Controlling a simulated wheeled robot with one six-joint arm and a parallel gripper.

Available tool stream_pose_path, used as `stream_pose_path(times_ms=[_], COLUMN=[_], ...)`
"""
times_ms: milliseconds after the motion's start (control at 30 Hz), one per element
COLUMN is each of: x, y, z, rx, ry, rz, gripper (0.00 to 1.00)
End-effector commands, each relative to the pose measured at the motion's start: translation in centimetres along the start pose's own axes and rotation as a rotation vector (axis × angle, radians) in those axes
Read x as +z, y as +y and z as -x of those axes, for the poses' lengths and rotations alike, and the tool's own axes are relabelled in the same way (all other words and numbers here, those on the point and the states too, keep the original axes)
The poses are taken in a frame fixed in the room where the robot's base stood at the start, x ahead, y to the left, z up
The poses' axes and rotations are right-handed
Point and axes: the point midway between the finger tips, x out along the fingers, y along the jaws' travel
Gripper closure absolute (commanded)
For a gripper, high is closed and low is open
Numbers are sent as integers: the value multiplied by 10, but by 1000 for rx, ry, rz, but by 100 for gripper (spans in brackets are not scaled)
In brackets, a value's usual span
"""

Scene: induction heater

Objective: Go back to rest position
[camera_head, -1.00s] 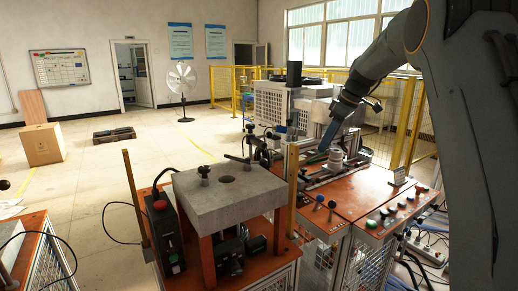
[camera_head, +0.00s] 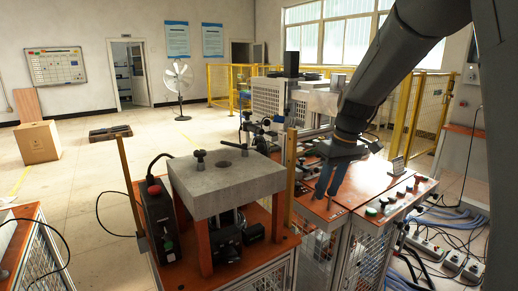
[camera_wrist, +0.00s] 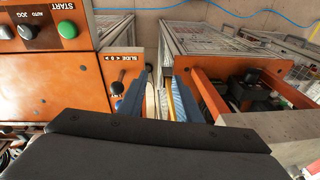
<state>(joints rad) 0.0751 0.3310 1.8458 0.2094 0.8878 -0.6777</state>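My gripper (camera_head: 328,193) hangs from my arm at the right, its two blue fingers pointing down over the front of the orange machine bench (camera_head: 352,204). The fingers are apart and nothing shows between them. In the wrist view my gripper (camera_wrist: 159,78) also has a clear gap between its fingers. They sit between the orange control panel (camera_wrist: 72,72) and the orange frame at the right (camera_wrist: 205,92). In the head view my arm hides part of the machine behind it.
A thick grey slab (camera_head: 228,185) on an orange-legged stand is left of my gripper. A yellow post (camera_head: 290,175) rises between them. A black control box with a red button (camera_head: 158,220) stands left. Yellow fencing (camera_head: 428,105) is behind; open floor (camera_head: 90,170) lies further left.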

Motion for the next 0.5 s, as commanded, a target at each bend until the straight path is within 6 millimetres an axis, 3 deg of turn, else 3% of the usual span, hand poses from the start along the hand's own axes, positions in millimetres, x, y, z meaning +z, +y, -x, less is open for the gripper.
stream_pose_path(times_ms=[100,300,400,500], x=[60,159,197,221], y=[-29,-73,-89,-99], z=[-38,-88,-105,-115], rx=[31,87,107,120], ry=[-47,-99,-113,-120], rz=[-134,-336,-408,-453], gripper=[69,69,69,69])
